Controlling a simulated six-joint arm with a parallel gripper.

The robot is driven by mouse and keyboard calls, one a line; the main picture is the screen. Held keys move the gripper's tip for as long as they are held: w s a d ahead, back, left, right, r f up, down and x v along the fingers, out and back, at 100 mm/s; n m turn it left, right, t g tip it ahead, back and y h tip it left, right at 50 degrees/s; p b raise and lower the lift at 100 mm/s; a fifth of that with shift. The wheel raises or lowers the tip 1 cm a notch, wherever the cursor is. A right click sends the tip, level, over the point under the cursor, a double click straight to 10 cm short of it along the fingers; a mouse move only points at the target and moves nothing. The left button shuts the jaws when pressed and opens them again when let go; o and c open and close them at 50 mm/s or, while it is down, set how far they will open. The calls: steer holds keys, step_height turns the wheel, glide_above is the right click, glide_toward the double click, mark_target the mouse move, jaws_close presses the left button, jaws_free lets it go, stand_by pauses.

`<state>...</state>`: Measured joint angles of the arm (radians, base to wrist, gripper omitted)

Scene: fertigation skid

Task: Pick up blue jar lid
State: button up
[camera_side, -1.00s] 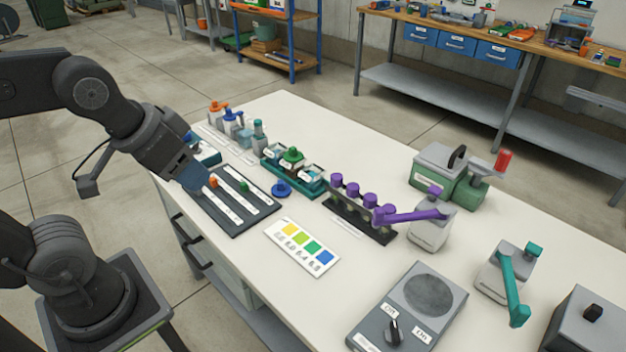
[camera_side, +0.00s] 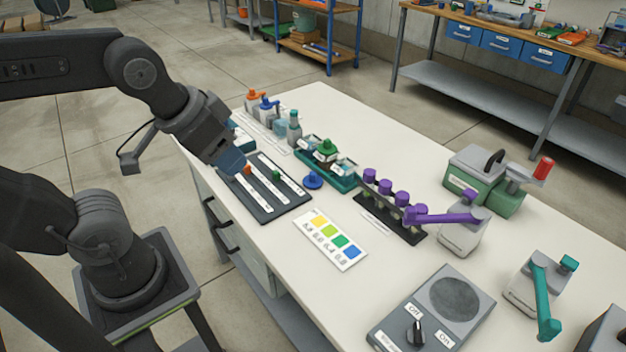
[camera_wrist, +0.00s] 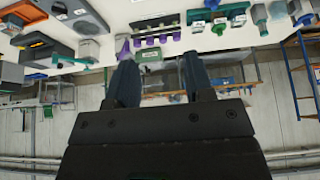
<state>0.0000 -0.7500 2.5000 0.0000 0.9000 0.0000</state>
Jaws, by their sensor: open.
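The blue jar lid (camera_side: 313,180), a round disc with a raised knob, lies on the white bench in the side view. It is between the dark slider panel and the teal rack. My gripper (camera_side: 234,165) is to the left of the lid and apart from it, above the far left part of the panel. In the wrist view my gripper (camera_wrist: 161,75) shows two dark fingers spread apart with nothing between them. That view looks across the bench toward the wall, and I cannot clearly make out the lid there.
Beside the lid are the dark slider panel (camera_side: 264,204) and the teal rack (camera_side: 342,184) with a green-capped jar. A colour card (camera_side: 331,240) lies in front. A purple-knobbed manifold (camera_side: 392,226) stands to the right. Bottles (camera_side: 294,130) stand behind. Bare bench surrounds the card.

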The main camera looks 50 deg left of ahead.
steer(key=n+g+y, duration=0.1)
steer(key=n+g, duration=0.3)
steer(key=n, duration=0.5)
glide_above(313, 173)
step_height(313, 173, down, 24)
steer(key=shift+s+r, duration=0.1)
steer(key=shift+s, duration=0.05)
steer(key=shift+f, duration=2.95)
jaws_close()
